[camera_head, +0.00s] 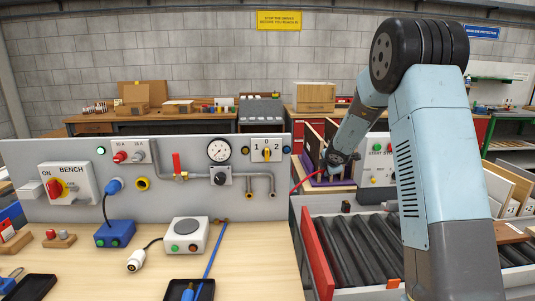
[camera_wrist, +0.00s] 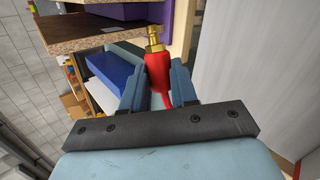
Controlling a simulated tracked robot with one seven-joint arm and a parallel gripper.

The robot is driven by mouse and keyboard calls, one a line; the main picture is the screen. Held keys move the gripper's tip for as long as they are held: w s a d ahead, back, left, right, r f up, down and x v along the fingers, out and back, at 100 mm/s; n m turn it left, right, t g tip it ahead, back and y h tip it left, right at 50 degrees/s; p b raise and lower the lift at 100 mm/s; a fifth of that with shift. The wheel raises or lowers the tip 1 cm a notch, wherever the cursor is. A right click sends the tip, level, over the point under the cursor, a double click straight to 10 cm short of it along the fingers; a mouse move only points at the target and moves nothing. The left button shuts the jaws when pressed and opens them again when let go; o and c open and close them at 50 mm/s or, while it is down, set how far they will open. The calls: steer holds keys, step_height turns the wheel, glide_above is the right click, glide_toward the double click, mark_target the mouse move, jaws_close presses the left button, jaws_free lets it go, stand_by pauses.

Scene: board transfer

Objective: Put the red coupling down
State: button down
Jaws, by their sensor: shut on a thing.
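The red coupling (camera_wrist: 158,72) has a brass tip (camera_wrist: 154,39) and sits between the two fingers of my gripper (camera_wrist: 159,79) in the wrist view. My gripper is shut on it, with the brass tip pointing away from the wrist. A red hose runs back from the coupling between the fingers. In the head view my gripper (camera_head: 333,162) is in front of a wooden shelf unit behind the roller conveyor. The red hose (camera_head: 306,180) trails to its lower left; the coupling itself is too small to make out there.
In the wrist view a chipboard edge (camera_wrist: 95,42) and a purple panel (camera_wrist: 183,25) are close to the coupling's tip. A grey panel board (camera_head: 75,205) with valves and sockets stands on the bench at left. The roller conveyor (camera_head: 360,250) lies below my arm.

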steer(key=shift+f, duration=2)
stand_by(2.2)
